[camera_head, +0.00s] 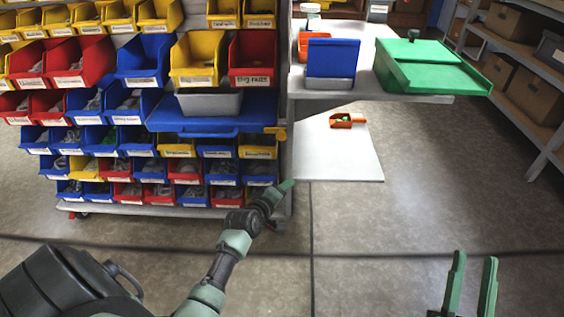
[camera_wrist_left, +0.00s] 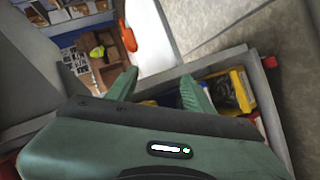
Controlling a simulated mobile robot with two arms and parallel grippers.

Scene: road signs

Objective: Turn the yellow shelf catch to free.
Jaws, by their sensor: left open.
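The yellow shelf catch (camera_head: 277,132) shows in the head view at the right front end of the blue shelf (camera_head: 180,122). Its exact setting is too small to tell. My left gripper (camera_head: 285,187) is below the catch, beside the rack's lower right corner, and apart from it. In the left wrist view my left gripper (camera_wrist_left: 160,88) has its two green fingers spread with nothing between them. My right gripper (camera_head: 472,285) is open and empty over the floor at the lower right of the head view.
A grey bin (camera_head: 209,103) sits on the blue shelf. Coloured bins fill the rack around it. A white lower board (camera_head: 340,160) holds an orange scoop (camera_head: 347,120). A green box (camera_head: 425,66) and a blue bin (camera_head: 333,58) stand above. The floor in front is clear.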

